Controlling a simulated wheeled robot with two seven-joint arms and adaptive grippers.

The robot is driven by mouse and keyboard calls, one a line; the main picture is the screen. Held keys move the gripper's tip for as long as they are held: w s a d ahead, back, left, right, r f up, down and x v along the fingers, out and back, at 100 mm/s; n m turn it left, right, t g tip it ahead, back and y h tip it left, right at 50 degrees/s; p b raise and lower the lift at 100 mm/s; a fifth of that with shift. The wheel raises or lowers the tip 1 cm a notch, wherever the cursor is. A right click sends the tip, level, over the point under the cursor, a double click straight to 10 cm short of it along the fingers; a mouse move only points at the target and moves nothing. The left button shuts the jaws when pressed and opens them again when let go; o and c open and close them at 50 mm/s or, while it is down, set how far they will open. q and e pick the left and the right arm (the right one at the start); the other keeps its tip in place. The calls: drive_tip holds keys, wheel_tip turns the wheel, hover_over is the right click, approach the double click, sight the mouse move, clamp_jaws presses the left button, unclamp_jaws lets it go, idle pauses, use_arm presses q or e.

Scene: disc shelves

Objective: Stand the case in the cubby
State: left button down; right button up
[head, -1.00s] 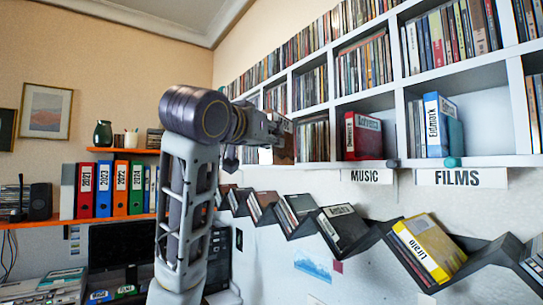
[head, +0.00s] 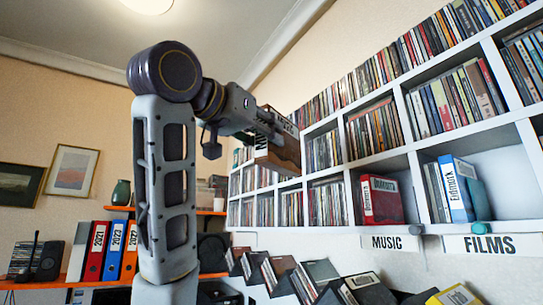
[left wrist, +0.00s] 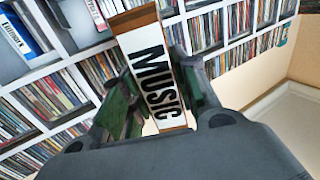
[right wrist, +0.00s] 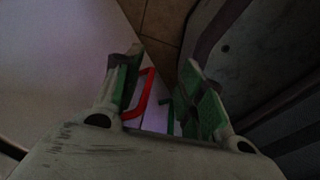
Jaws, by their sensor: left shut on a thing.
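My left gripper (head: 270,130) is shut on a brown case (head: 283,155), held in the air in front of the shelf. In the left wrist view the case (left wrist: 155,70) shows a white spine label reading MUSIC, between the fingers. The cubby above the MUSIC sign (head: 390,243) holds a red case (head: 382,200) at its left, with bare room beside it. The cubby above the FILMS sign (head: 492,244) holds a blue case (head: 456,188) and several thin cases, with room at its right. My right gripper (right wrist: 162,75) is open and empty, low over the floor.
White shelf cubbies packed with discs surround these two. A zigzag rack with cases (head: 320,275) runs below. Binders (head: 115,250) stand on an orange shelf at left.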

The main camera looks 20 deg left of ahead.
use_arm(q)
drive_tip(key=shift+s+d+r+m+g+h, duration=0.5)
drive_tip(key=shift+s+d+r+m+h, duration=0.95)
drive_tip(key=shift+s+r, duration=2.2)
drive_tip(key=w+d+f+m+g+h, duration=0.1)
drive_tip(key=w+d+f+m+h, duration=0.15)
drive_tip(key=w+d+f, duration=0.6)
drive_tip(key=w+f, duration=0.1)
drive_tip(key=f, duration=0.2)
drive_tip(key=w+d+f+h, duration=0.1)
drive_tip(key=w+f, duration=0.2)
drive_tip(key=f, duration=0.3)
drive_tip(key=shift+w+d+f+g, duration=0.2)
drive_tip(key=shift+w+d+g, duration=0.05)
drive_tip(key=shift+d+g, duration=0.15)
use_arm(e)
drive_tip(key=shift+s+a+f, duration=0.1)
drive_tip(key=shift+s+a, duration=0.1)
drive_tip(key=shift+s, duration=0.5)
